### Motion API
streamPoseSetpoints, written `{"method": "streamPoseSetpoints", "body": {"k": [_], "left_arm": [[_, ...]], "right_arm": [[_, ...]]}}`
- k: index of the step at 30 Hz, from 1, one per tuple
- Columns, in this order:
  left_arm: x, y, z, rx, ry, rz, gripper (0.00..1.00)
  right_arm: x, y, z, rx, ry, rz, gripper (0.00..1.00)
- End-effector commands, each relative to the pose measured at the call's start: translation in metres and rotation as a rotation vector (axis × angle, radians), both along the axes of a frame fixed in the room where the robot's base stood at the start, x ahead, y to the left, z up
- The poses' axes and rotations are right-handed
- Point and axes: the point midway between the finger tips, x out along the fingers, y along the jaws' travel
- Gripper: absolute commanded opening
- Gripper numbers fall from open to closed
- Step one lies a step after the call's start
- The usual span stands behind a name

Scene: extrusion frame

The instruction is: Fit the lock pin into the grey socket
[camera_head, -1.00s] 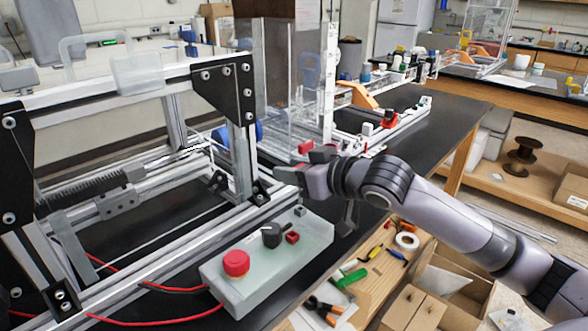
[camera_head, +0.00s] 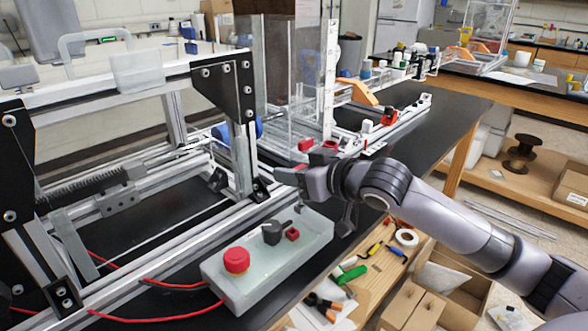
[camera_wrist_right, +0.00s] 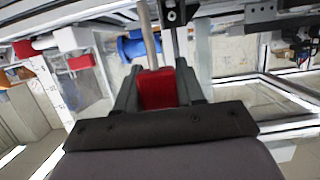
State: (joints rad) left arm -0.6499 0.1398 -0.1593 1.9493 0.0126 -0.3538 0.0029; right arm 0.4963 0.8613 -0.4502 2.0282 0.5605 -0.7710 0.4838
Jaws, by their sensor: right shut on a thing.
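My right gripper (camera_head: 296,176) reaches in from the right, beside the extrusion frame's near right post and above the back of the pale control box. In the right wrist view, the gripper (camera_wrist_right: 159,78) is shut on the red handle of the lock pin (camera_wrist_right: 157,90). A slim metal shaft (camera_wrist_right: 149,35) extends from the handle, away from the gripper. A black bracket with holes (camera_wrist_right: 173,12) is close beside the shaft's far part; I cannot tell whether they touch. I cannot make out the grey socket for certain in either view. My left gripper is not in view.
The extrusion frame (camera_head: 135,85) fills the left side. The control box (camera_head: 240,285) carries a red button (camera_head: 236,261) and a black knob (camera_head: 272,233). A clear panel stands behind my gripper. Red cables run along the front, and tools lie on a wooden shelf below.

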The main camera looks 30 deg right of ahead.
Motion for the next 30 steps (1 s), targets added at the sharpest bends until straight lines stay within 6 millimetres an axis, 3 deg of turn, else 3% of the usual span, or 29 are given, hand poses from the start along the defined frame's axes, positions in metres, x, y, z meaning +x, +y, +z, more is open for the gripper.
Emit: {"method": "streamPoseSetpoints", "body": {"k": [20, 21, 23, 24, 30], "left_arm": [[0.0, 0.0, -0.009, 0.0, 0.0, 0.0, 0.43], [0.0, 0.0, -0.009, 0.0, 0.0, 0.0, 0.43], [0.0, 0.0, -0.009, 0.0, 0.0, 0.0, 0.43], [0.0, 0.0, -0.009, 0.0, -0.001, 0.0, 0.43], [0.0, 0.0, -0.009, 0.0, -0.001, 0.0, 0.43]], "right_arm": [[0.0, 0.0, -0.017, 0.0, -0.001, 0.0, 0.08], [0.0, 0.0, -0.017, 0.0, -0.002, -0.001, 0.45], [0.0, 0.0, -0.016, 0.0, -0.001, 0.0, 0.64], [0.0, 0.0, -0.016, 0.0, -0.001, 0.0, 0.68], [0.0, 0.0, -0.017, 0.0, 0.0, 0.0, 0.68]]}}
